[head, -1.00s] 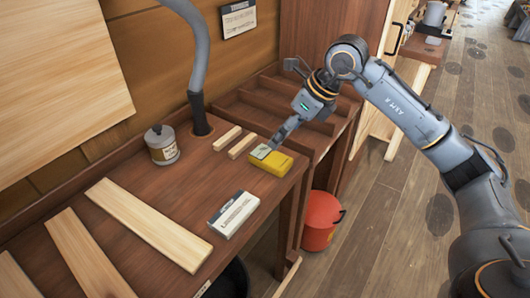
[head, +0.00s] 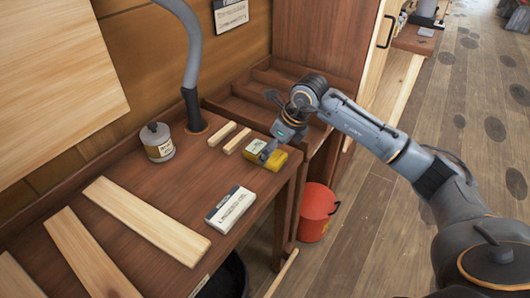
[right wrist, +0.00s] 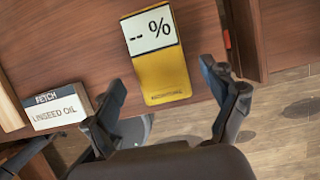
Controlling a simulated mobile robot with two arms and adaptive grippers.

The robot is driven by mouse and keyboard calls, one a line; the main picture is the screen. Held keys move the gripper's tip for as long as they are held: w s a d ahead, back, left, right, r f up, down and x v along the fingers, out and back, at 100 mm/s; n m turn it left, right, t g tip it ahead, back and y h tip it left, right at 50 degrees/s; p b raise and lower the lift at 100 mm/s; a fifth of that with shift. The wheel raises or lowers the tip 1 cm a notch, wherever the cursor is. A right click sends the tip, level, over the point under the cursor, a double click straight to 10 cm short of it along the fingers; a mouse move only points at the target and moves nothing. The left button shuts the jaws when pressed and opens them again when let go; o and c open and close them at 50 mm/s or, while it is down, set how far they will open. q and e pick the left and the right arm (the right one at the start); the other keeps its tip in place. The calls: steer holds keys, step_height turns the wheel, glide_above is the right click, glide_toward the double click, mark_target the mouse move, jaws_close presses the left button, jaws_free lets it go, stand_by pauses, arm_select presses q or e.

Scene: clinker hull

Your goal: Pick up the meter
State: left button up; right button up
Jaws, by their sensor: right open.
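The meter is a yellow block with a pale display reading "-- %". It lies flat on the brown workbench (head: 190,180), near its right edge, in the head view (head: 277,163). It also shows in the right wrist view (right wrist: 160,75), just beyond and between the fingers. My right gripper (right wrist: 165,84) is open and empty, with its fingers apart on either side of the meter's near end. In the head view the right gripper (head: 268,151) is over the meter and partly hides it. My left gripper is not in view.
A white box (head: 230,210), labelled linseed oil in the right wrist view (right wrist: 52,108), lies left of the meter. Two short wood strips (head: 222,134), a lidded tin (head: 157,142), a grey hose (head: 190,60) and long planks (head: 147,220) are also there. A red bucket (head: 315,212) stands on the floor.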

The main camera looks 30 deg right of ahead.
steer(key=shift+x, duration=0.9)
steer(key=shift+c, duration=0.4)
steer(key=shift+r, duration=0.1)
steer(key=c, duration=1.3)
